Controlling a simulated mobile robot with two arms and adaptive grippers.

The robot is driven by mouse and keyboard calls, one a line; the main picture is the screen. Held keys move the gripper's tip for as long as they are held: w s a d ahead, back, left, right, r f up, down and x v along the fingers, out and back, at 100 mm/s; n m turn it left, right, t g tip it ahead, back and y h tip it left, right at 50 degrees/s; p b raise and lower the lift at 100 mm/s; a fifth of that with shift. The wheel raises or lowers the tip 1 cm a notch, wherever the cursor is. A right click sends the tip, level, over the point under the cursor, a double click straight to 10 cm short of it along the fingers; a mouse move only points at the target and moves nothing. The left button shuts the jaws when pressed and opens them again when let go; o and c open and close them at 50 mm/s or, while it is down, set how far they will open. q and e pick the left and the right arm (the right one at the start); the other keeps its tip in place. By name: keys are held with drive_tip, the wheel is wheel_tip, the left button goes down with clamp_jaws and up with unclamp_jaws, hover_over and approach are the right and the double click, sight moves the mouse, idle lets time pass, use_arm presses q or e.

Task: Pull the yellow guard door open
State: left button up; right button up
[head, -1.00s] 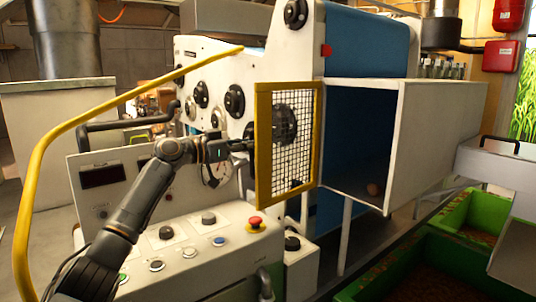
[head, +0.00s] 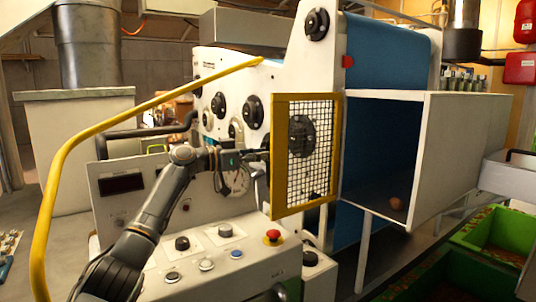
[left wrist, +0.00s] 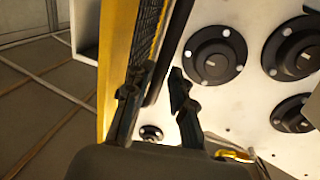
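The yellow guard door (head: 280,190) is a yellow frame with dark wire mesh, standing on the front of the white press. It stands out at an angle, beside the opening of the box at its right. My left gripper (head: 262,156) is at the door's left edge in the head view. In the left wrist view my left gripper (left wrist: 155,90) has its two fingers apart, with a dark bar along the door's mesh between them. The yellow frame (left wrist: 115,60) runs behind the left finger. I cannot tell whether either finger touches the bar. My right gripper is not in view.
A control desk with a red emergency button (head: 272,237) stands below my left arm. A yellow rail (head: 52,200) curves at the left. A white box (head: 465,135) juts out right of the door. Green bins (head: 490,237) stand at the lower right.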

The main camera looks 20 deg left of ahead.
use_arm(q)
drive_tip(key=shift+d, duration=0.1)
drive_tip(key=v, duration=1.2)
